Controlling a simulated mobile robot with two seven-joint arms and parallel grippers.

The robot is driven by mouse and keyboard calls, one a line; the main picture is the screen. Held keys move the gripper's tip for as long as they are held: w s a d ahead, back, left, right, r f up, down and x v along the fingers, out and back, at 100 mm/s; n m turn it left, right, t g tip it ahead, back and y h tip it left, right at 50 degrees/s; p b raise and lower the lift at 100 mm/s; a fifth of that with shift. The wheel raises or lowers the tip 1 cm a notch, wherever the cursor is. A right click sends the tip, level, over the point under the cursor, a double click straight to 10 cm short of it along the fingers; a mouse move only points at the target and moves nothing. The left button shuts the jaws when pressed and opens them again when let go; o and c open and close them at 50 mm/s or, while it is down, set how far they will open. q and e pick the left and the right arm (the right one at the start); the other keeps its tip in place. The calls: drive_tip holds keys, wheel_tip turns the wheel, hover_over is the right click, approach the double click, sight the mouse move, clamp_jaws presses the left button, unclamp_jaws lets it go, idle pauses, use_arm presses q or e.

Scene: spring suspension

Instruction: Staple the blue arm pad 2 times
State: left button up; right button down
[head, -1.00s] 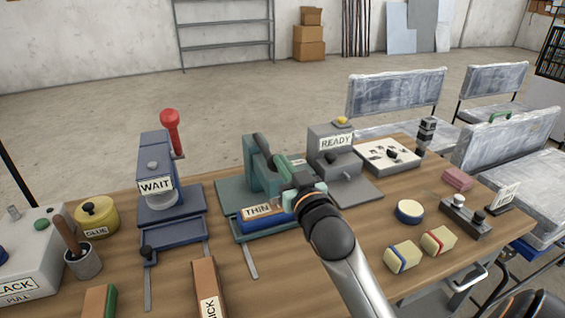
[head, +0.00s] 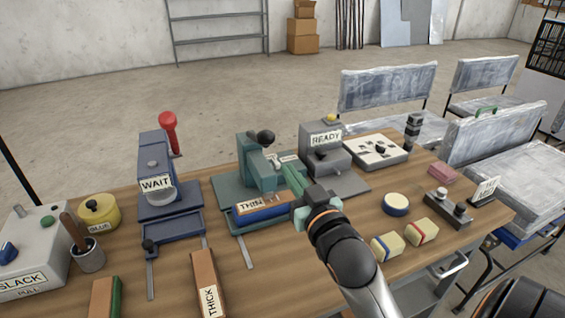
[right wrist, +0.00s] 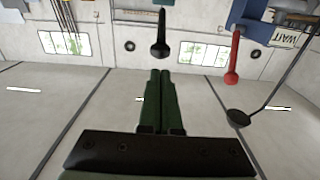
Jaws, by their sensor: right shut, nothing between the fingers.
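The blue pad (head: 262,208) carries a THIN label and lies at the front of the green stapler (head: 255,172). The stapler has a black-knobbed lever (head: 265,137) at its top; a black knob also shows ahead of the fingers in the right wrist view (right wrist: 160,48). My right gripper (head: 287,172) is shut and empty, its green fingers at the right side of the stapler, apart from the knob. The fingers also show closed together in the right wrist view (right wrist: 160,85). The gripper hides the stapler's right base. My left gripper is out of view.
A blue press (head: 155,170) marked WAIT with a red-knobbed lever (head: 168,120) stands left. A grey machine (head: 322,150) marked READY stands behind right. Yellow blocks (head: 387,247) and a round tin (head: 396,204) lie right; a THICK-labelled block (head: 205,270) lies in front.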

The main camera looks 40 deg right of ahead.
drive_tip(key=shift+v, duration=1.05)
